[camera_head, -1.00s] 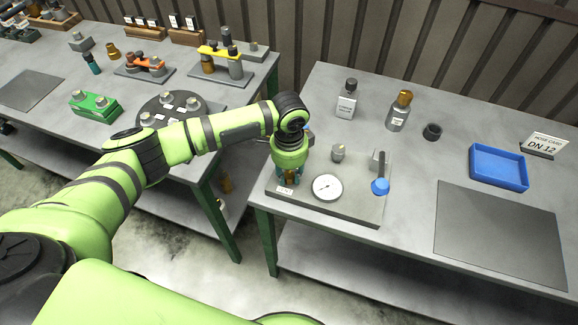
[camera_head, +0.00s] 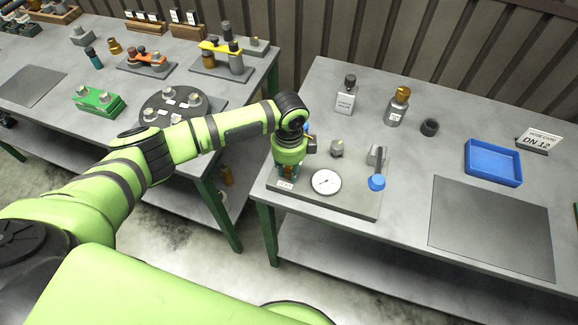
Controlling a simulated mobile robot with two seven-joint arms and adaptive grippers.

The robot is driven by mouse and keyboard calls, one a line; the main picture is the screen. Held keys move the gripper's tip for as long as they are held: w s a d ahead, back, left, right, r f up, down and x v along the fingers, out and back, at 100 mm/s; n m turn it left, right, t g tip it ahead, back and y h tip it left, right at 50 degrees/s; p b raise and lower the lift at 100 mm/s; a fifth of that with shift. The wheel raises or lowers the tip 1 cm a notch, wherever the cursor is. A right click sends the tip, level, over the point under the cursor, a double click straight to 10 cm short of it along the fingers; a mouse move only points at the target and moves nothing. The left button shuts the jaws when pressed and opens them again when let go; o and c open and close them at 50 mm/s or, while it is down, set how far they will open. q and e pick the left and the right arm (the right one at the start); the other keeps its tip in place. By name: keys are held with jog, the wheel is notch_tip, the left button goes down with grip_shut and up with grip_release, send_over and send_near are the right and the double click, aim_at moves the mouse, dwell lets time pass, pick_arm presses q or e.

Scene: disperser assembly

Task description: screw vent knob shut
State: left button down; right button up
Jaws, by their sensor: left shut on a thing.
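A grey base plate (camera_head: 340,207) lies on the right table, carrying a round white dial gauge (camera_head: 326,182), a small grey knob-like fitting (camera_head: 337,149) and a lever with a blue end (camera_head: 377,182). How far the knob is turned cannot be seen. My right gripper is out of view.
Behind the plate stand a grey bottle (camera_head: 345,97), a brass-capped bottle (camera_head: 397,106) and a dark ring (camera_head: 429,128). A blue tray (camera_head: 493,163), a sign card (camera_head: 540,139) and a bare dark mat (camera_head: 492,228) are to the right. The left table (camera_head: 60,119) holds several fixtures.

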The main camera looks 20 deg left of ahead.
aim_at(290, 170)
pick_arm(q)
jog(key=shift+d, duration=0.1)
dwell(0.3)
jog(key=c, duration=1)
grip_release()
jog(key=shift+o, duration=0.2)
jog(key=shift+r, duration=0.1)
notch_tip(290, 170, up, 12)
